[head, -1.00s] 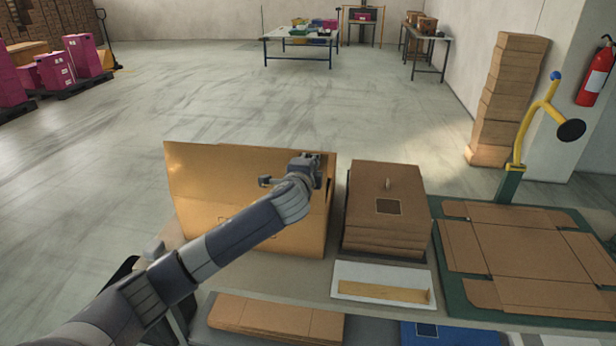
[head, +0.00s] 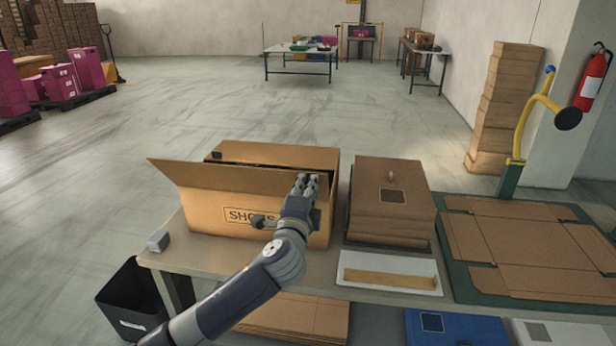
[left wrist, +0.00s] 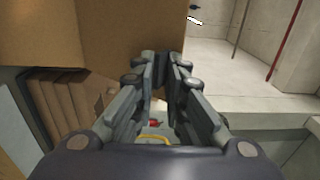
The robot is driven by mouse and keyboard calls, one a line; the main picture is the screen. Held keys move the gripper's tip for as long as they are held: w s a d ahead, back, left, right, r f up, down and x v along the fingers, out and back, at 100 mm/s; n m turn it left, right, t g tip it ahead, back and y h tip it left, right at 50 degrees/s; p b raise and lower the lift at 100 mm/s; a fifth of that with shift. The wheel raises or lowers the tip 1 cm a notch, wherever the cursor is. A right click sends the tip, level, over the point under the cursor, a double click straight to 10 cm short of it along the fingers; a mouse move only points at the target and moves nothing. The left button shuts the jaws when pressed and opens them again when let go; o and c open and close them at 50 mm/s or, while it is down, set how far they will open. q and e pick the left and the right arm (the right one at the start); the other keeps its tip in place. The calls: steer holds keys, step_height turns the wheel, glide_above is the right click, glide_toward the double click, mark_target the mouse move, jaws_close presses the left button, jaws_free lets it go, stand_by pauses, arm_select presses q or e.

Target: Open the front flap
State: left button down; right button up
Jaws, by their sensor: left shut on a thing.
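The cardboard box (head: 203,213) stands on the table, with "SHOES" lettering partly hidden by my left arm. Its front flap (head: 225,180) leans outward toward me, and a dark gap shows behind it. The box's back part (head: 270,153) stands upright. My left gripper (head: 311,182) is at the flap's right end, shut on its edge. In the left wrist view, the fingers (left wrist: 160,75) meet at a cardboard panel (left wrist: 125,35); how deep their hold is cannot be seen. My right gripper is not in view.
A stack of brown cardboard (head: 390,205) sits close to the right of the box. A white tray (head: 388,284) lies in front of it. A flat carton blank (head: 520,240) lies on a green board further right. A black bin (head: 130,305) stands at lower left.

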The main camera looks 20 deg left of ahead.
arm_select(q)
steer(key=shift+s+d+f, duration=0.1)
steer(key=shift+s+f, duration=0.15)
steer(key=shift+f, duration=0.4)
steer(key=shift+s+f, duration=0.25)
steer(key=shift+f, duration=0.35)
steer(key=c, duration=1.8)
jaws_free()
steer(key=shift+w+f, duration=0.1)
steer(key=shift+w, duration=0.05)
steer(key=v, duration=1.2)
steer(key=shift+r, duration=0.55)
